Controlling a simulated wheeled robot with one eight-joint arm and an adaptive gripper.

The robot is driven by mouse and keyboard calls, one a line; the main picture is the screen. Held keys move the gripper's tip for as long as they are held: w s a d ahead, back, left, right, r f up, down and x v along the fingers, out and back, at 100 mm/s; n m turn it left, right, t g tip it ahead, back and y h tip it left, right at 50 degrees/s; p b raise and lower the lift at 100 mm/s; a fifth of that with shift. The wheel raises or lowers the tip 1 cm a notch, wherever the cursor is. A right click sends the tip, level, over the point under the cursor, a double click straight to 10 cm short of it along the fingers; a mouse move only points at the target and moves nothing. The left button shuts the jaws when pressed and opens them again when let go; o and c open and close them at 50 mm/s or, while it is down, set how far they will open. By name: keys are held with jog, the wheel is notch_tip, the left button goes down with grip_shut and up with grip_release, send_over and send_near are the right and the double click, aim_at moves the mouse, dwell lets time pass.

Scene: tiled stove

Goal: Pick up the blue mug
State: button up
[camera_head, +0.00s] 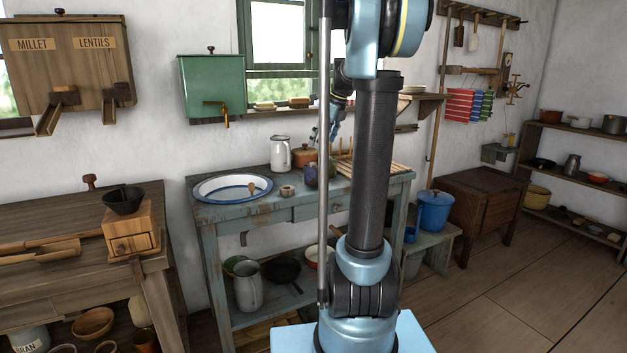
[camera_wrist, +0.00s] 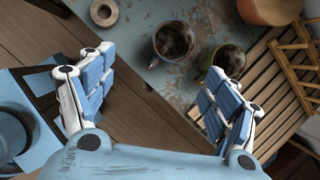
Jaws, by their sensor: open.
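A dark blue-grey mug (camera_wrist: 176,42) stands on the worn blue-green table in the wrist view, its dark inside facing up. A second, olive-brown mug (camera_wrist: 229,60) stands close to its right. In the head view a dark mug (camera_head: 310,176) shows on the table, partly hidden by my arm. My gripper (camera_wrist: 158,68) is open and empty above the table edge. Its right fingers lie just below the two mugs in the picture; the blue-grey mug is beyond the fingertips, not between them.
A slatted rack (camera_wrist: 276,85) lies right of the mugs. A ring-shaped thing (camera_wrist: 104,12) and an orange-brown pot (camera_wrist: 270,8) are nearby. A white jug (camera_head: 280,153) and a blue-rimmed basin (camera_head: 232,188) stand on the table (camera_head: 290,208). A blue pot (camera_head: 434,212) stands on a bench.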

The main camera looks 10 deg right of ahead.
jog(key=w+m, duration=0.1)
jog(key=w, duration=0.1)
send_near(311, 174)
jog(key=w+f, duration=0.2)
jog(key=w+a+f, duration=0.1)
jog(key=w+f, duration=0.2)
jog(key=shift+w+a+f, duration=0.1)
jog(key=shift+w+f, duration=0.2)
jog(key=shift+f, duration=0.05)
jog(key=shift+d+x, duration=0.15)
jog(key=shift+x, duration=1.15)
jog(key=shift+d+x, duration=0.2)
jog(key=shift+x, duration=1.1)
jog(key=shift+s+f, duration=0.1)
jog(key=shift+f, duration=0.05)
jog(key=c, duration=1.2)
